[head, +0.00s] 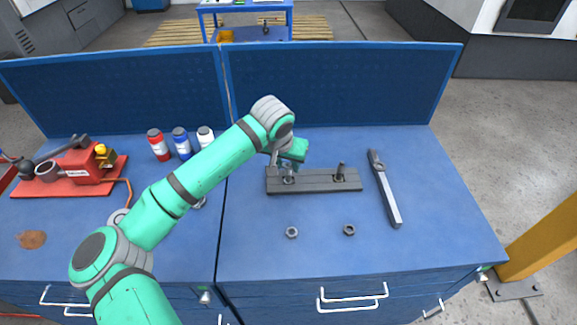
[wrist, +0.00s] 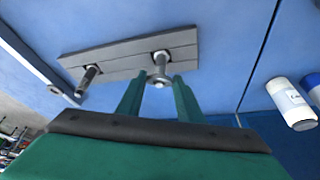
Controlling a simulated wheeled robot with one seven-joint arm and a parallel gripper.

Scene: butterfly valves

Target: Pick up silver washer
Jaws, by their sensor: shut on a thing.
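The silver washer (wrist: 160,80) shows in the wrist view as a pale ring around the near end of an upright bolt (wrist: 160,60). My gripper (wrist: 156,82) has its two green fingers on either side of it and is shut on it. The bolt stands in a grey slotted bar (wrist: 120,56). In the head view my gripper (head: 287,170) is over the left part of the same bar (head: 318,186). The washer is too small and too covered to make out clearly there.
A second bolt (head: 340,171) stands at the bar's right. A long grey tool (head: 388,192) lies farther right. Two nuts (head: 291,232) (head: 349,230) lie in front. Bottles (head: 181,143) and a red device (head: 75,168) are left. A blue panel (head: 340,85) closes off the back.

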